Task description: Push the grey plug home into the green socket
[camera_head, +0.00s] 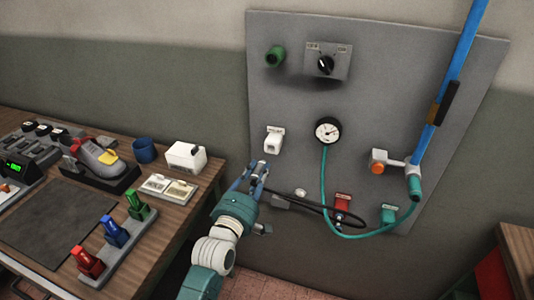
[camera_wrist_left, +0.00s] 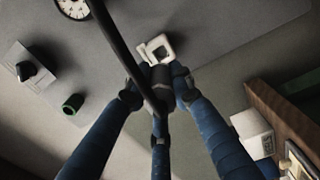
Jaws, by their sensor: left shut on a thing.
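My left gripper (camera_head: 256,172) is in front of the wall panel, below and left of the white socket (camera_head: 273,140). It is shut on the grey plug (camera_head: 257,166), which is small and partly hidden by the fingers. In the left wrist view the plug (camera_wrist_left: 180,82) looks dark between the fingers, and the white socket (camera_wrist_left: 157,49) shows just beyond it. A black cable (camera_head: 300,204) runs from the gripper toward the lower panel. My right gripper is out of view.
A gauge (camera_head: 328,131), teal hose (camera_head: 324,190), orange button (camera_head: 377,168) and blue pipe (camera_head: 450,80) are on the panel. A wooden bench (camera_head: 170,232) with several items stands at left.

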